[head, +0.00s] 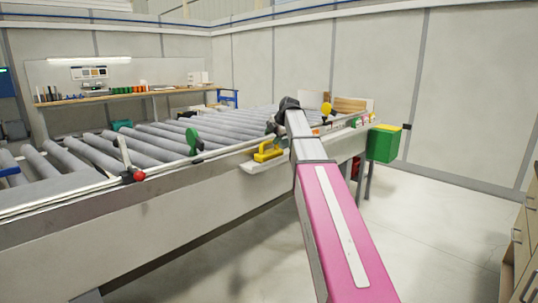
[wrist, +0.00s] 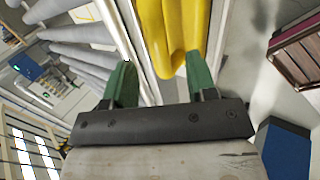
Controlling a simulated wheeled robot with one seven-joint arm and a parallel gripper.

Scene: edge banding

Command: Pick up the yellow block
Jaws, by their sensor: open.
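The block's near end shows just beyond the fingertips, nearer the right finger. Whether a finger touches it I cannot tell. In the head view the fingers are not clearly visible.
The grey conveyor rollers (head: 155,140) lie behind the ledge. A green upright part (head: 193,141) and a red knob (head: 139,176) sit along the conveyor edge. A green bin (head: 383,144) hangs at its right end. The floor (head: 440,210) at right is clear.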

